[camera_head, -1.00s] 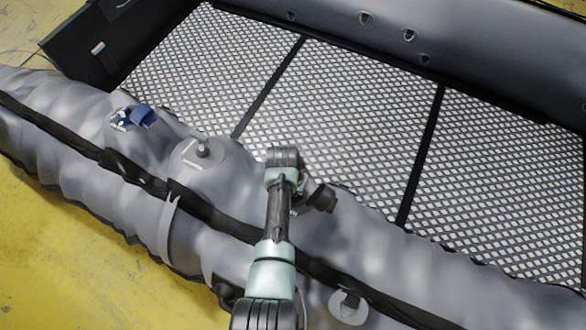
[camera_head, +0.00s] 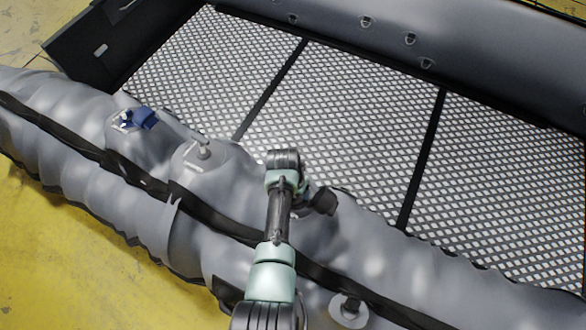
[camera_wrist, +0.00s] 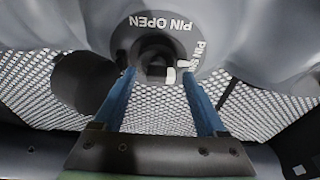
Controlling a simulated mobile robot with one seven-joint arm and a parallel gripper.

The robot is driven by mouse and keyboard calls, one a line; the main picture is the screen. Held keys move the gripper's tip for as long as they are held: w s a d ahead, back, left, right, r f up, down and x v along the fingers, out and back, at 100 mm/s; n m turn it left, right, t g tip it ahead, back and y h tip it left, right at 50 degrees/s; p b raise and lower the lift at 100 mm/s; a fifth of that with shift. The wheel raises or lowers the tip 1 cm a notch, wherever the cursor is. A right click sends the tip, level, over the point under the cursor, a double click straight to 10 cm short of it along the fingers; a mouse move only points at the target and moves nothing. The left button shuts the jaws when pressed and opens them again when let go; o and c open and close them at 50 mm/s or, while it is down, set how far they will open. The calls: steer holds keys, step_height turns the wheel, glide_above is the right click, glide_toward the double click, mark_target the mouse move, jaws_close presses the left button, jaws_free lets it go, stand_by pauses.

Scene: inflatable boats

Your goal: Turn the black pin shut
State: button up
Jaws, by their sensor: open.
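In the wrist view, the black pin (camera_wrist: 154,46) sits in the middle of a round dark plate marked "PIN OPEN" (camera_wrist: 154,21), with a second "PIN" marking partly cut off at its right. My gripper (camera_wrist: 158,74) is open, its two blue fingers on either side of the pin's lower part. I cannot tell whether they touch it. Small white marks show by the right fingertip. In the head view, my arm (camera_head: 280,215) reaches over the grey tube. My fingers and the pin between them cannot be made out there.
The grey side tube (camera_head: 100,160) runs below the arm. Another peg (camera_head: 349,305) is at the bottom. The mesh floor (camera_head: 350,110) is clear.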

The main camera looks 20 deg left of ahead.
step_height(320, 180, up, 13)
steer(key=s+p, duration=0.2)
steer(key=p, duration=0.3)
steer(key=shift+s+f, duration=0.15)
steer(key=shift+s, duration=0.1)
steer(key=shift+a, duration=0.1)
